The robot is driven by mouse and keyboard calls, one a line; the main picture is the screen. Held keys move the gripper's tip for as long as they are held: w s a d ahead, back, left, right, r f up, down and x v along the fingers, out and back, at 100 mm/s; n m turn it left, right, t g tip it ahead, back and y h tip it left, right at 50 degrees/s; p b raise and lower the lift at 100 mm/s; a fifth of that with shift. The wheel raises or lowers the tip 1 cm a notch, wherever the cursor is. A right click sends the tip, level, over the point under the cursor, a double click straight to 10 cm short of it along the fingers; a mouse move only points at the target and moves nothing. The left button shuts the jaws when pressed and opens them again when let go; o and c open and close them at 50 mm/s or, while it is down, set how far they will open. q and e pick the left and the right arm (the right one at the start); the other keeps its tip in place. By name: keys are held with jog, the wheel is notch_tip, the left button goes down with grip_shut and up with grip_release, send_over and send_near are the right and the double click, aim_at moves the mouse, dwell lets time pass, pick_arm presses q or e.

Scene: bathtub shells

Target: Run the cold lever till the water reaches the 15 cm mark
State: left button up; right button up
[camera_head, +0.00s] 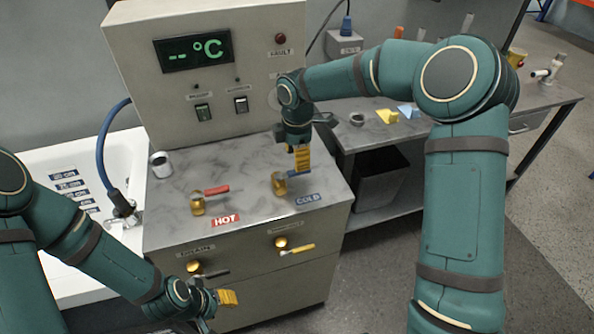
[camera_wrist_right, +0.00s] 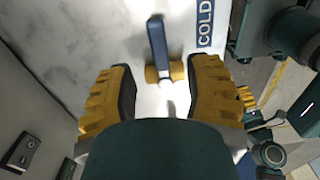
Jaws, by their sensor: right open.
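The cold lever (camera_head: 297,176) has a blue handle on a brass valve, beside a blue COLD label (camera_head: 307,199) on the console top. My right gripper (camera_head: 302,160) is over it, pointing down. In the right wrist view the open yellow fingers (camera_wrist_right: 160,72) stand either side of the cold lever's brass body (camera_wrist_right: 176,70), and the blue handle (camera_wrist_right: 157,36) extends away from them. I cannot tell whether they touch it. The white tub (camera_head: 40,157) at the left carries several blue depth labels (camera_head: 70,185); I see no clear water level. My left gripper (camera_head: 228,297) is low in front of the console.
The hot lever (camera_head: 215,191) with a red handle stands left of the cold one. The display (camera_head: 194,50) reads dashes and °C. Brass knobs and small levers (camera_head: 297,249) are on the console's front. A side bench (camera_head: 450,108) holds small parts. A blue hose (camera_head: 103,150) runs to the tub.

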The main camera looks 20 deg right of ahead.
aim_at(293, 173)
notch_tip(293, 173, down, 5)
jog(key=shift+r, duration=0.1)
dwell(0.3)
grip_shut()
